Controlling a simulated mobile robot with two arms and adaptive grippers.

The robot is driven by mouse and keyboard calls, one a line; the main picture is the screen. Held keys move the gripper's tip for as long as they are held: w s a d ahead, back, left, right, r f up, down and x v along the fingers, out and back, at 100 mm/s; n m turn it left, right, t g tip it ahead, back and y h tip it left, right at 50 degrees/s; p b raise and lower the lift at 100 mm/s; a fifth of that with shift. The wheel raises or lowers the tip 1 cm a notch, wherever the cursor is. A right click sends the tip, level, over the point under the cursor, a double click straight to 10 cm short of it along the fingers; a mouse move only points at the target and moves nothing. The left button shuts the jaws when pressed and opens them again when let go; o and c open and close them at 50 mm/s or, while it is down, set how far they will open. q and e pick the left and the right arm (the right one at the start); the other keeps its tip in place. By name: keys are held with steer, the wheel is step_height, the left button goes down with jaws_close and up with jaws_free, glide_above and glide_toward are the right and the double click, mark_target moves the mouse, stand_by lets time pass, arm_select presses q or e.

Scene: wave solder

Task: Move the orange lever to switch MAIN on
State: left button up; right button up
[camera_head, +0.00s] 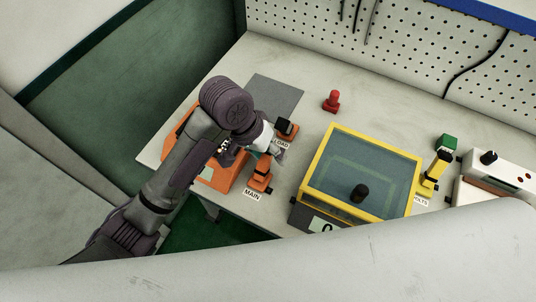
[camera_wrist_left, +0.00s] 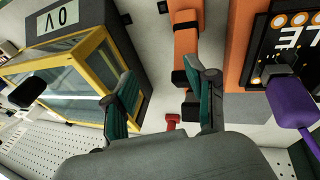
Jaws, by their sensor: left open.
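The orange lever (camera_head: 260,176) stands by the MAIN label (camera_head: 252,195) near the front of the bench. In the left wrist view the orange lever (camera_wrist_left: 187,42) shows with black parts, ahead of and between the spread fingers. My left gripper (camera_head: 268,150) is open and empty, just behind and above the lever in the head view; its teal fingers (camera_wrist_left: 167,105) are wide apart in the left wrist view. I cannot tell whether a finger touches the lever. My arm partly hides the area. My right gripper is not in view.
A dark LOAD switch (camera_head: 286,127) stands just behind. An orange unit (camera_head: 210,176) is to the left, partly under my arm. A yellow-framed clear-lidded box (camera_head: 335,150) stands right, with a 0 V display (camera_wrist_left: 58,20). A red object (camera_head: 332,102) stands behind on bare bench.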

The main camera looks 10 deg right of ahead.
mark_target(267, 157)
arm_select(q)
steer(key=w+r+y, duration=0.1)
steer(key=r, duration=0.1)
steer(key=w+r+y, duration=0.2)
steer(key=r, duration=0.1)
steer(key=shift+d+r+m, duration=0.3)
steer(key=shift+d, duration=0.05)
steer(key=shift+w+a+r+y, duration=0.2)
steer(key=shift+r+y, duration=0.1)
steer(key=shift+y, duration=0.2)
step_height(267, 157, down, 14)
steer(key=shift+r+p, duration=0.2)
steer(key=shift+p, duration=0.4)
jaws_close()
